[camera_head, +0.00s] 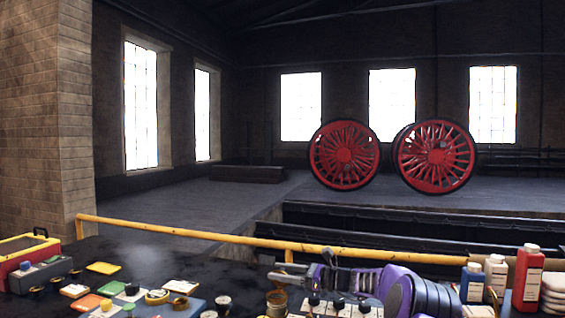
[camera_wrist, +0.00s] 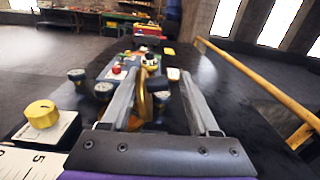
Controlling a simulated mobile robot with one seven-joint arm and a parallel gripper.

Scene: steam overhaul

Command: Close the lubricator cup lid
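A brass cup (camera_head: 277,300), which looks like the lubricator cup, stands at the front edge of the bench in the head view. In the wrist view a curved brass part (camera_wrist: 144,98) stands upright between my fingers, nearer the left one. It may be the raised lid seen edge-on; I cannot tell for sure. My gripper (camera_head: 284,273) reaches in from the right, just above the cup. In the wrist view my gripper (camera_wrist: 162,75) has its two fingers spread apart, with a gap to the right of the brass part. Contact with the left finger is unclear.
Small gauges (camera_wrist: 77,76) and a yellow-knobbed block (camera_wrist: 42,115) lie left of my fingers. A red and yellow toolbox (camera_head: 30,255) is at the bench's far left. Bottles (camera_head: 528,275) stand at the right. A yellow rail (camera_head: 200,233) runs behind the bench.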

